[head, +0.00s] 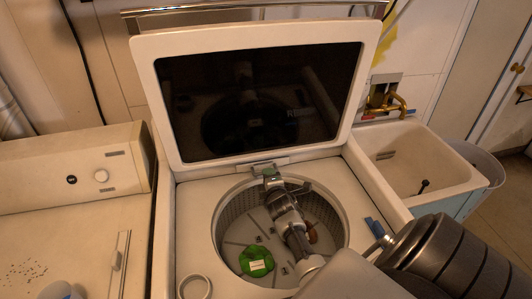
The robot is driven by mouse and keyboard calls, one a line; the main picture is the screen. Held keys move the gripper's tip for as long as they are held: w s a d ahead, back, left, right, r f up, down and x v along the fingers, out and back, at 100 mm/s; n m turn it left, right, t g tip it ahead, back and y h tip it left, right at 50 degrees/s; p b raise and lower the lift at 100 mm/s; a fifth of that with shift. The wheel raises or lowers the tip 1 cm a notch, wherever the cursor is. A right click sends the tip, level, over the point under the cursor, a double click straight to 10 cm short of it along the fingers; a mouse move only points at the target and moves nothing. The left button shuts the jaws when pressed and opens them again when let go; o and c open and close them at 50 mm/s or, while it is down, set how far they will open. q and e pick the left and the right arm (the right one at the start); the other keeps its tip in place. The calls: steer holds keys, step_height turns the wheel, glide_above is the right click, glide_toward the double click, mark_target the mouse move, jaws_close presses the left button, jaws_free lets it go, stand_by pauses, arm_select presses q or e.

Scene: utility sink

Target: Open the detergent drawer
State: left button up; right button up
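The washer's lid (262,104) stands open, with a dark glass panel. A small grey part with a green mark, apparently the detergent drawer (268,171), sits at the back rim of the drum opening. I cannot tell how far out it is. My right arm comes in from the lower right and over the drum. My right gripper (280,187) is at the back of the opening, just in front of the drawer and overlapping it in view. Whether it touches, and whether its fingers are open or shut, is unclear. My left gripper is not in view.
The drum (232,222) holds a green object (257,261) and a brownish one (312,232). A white ring-shaped item (194,287) lies at the washer's front left. Another machine (75,215) stands at left. A utility sink (425,160) with a brass tap (390,103) is at right.

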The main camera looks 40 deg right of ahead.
mark_target(261, 161)
steer(key=b+x, duration=0.1)
steer(key=x, duration=0.2)
steer(key=shift+w+d+f, duration=0.1)
steer(key=shift+w+f, duration=0.05)
steer(key=shift+f, duration=0.05)
steer(key=shift+w+r+b, duration=0.1)
steer(key=shift+r+b, duration=0.05)
steer(key=shift+b, duration=0.15)
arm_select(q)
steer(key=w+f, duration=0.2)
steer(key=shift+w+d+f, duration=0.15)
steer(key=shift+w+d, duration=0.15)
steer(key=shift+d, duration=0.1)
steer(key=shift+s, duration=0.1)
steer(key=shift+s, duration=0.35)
arm_select(e)
jaws_close()
